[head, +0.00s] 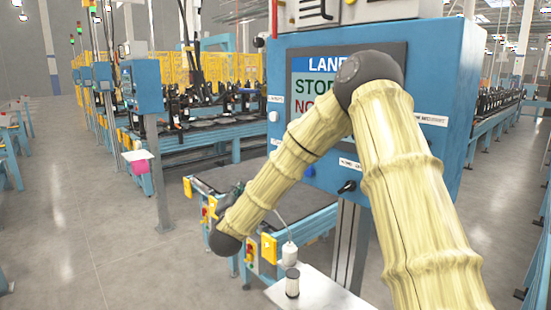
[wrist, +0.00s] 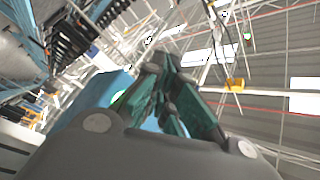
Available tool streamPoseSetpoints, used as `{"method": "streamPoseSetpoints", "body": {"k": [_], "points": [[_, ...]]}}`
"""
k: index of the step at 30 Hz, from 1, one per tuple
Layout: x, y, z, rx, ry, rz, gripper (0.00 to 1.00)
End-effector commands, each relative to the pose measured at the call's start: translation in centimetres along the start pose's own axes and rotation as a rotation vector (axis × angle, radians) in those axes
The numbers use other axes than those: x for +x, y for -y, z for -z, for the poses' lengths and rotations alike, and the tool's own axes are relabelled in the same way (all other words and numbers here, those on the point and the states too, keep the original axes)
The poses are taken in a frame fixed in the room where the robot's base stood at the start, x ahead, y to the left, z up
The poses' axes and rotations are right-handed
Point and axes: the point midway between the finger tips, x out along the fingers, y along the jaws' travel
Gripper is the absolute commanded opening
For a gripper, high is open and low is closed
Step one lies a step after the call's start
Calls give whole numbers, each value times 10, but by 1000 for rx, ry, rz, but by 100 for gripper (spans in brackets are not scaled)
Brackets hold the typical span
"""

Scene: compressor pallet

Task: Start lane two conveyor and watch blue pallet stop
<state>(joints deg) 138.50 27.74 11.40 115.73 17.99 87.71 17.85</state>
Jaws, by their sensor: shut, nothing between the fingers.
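A blue control panel (head: 458,70) stands in front of me in the head view. Its screen (head: 303,88) reads "LANE", "STO" and "NO", with the rest hidden behind my arm. A white button (head: 273,116) is on its left side, a blue button (head: 309,171) low on the front, and a black selector knob (head: 346,187) to the right of that. My gripper (wrist: 162,62) shows in the wrist view with its dark green fingers drawn together and nothing between them. I see no blue pallet that I can identify.
A dark conveyor bed (head: 232,177) with blue framing lies behind and below the panel. Another blue panel (head: 141,86) stands farther left. The grey floor at left is open.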

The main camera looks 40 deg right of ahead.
Motion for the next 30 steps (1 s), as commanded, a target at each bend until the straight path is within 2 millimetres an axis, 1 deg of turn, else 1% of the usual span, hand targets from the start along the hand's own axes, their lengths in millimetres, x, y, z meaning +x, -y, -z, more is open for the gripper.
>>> {"method": "streamPoseSetpoints", "body": {"k": [1,3,7,10,21,26,30], "points": [[7,11,15,25,-33,4,0],[13,19,30,52,-69,6,0],[20,29,47,80,-110,11,0],[21,31,51,88,-120,12,0],[22,31,52,87,-120,12,0],[28,26,58,87,-121,11,0],[38,19,66,88,-120,10,0]]}}
